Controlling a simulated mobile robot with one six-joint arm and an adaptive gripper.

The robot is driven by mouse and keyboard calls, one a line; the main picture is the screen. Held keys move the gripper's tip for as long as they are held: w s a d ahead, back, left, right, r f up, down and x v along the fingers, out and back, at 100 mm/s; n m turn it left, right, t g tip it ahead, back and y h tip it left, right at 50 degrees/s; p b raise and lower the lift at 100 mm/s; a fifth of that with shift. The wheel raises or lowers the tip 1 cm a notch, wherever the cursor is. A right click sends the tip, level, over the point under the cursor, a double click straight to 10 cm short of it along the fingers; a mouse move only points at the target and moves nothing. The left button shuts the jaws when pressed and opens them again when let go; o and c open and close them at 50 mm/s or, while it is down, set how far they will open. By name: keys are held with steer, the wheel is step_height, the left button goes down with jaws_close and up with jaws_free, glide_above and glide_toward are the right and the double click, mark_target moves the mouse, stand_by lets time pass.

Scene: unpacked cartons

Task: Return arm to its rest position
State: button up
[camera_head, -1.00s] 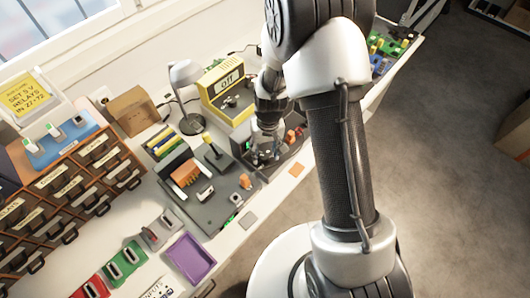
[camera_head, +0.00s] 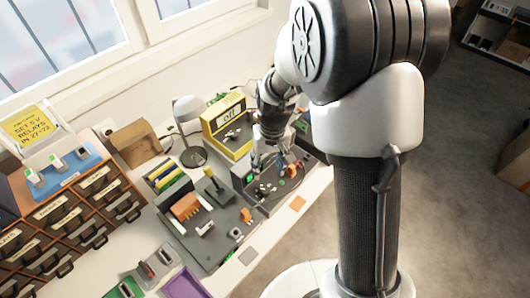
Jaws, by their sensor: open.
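My arm rises at the right of the view and bends over toward the bench. My gripper (camera_head: 268,160) hangs pointing down above the dark tray of small parts (camera_head: 262,203), near the yellow box marked "off" (camera_head: 226,124). Its fingers look apart and nothing shows between them. The fingertips are small in the picture, and I cannot tell how far they are above the parts below.
A grey lamp (camera_head: 190,135) stands left of the yellow box. A dark mat (camera_head: 213,240) bears an orange block and other parts. A drawer cabinet (camera_head: 75,215), a cardboard box (camera_head: 135,143) and a purple tray (camera_head: 186,284) stand left and front.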

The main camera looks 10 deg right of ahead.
steer(key=s+d+r+t, duration=0.2)
steer(key=s+r+t, duration=0.2)
steer(key=s+r, duration=1.6)
steer(key=shift+s+d+r+t+h, duration=0.25)
steer(key=shift+s+r+t+h, duration=0.1)
steer(key=shift+r, duration=0.2)
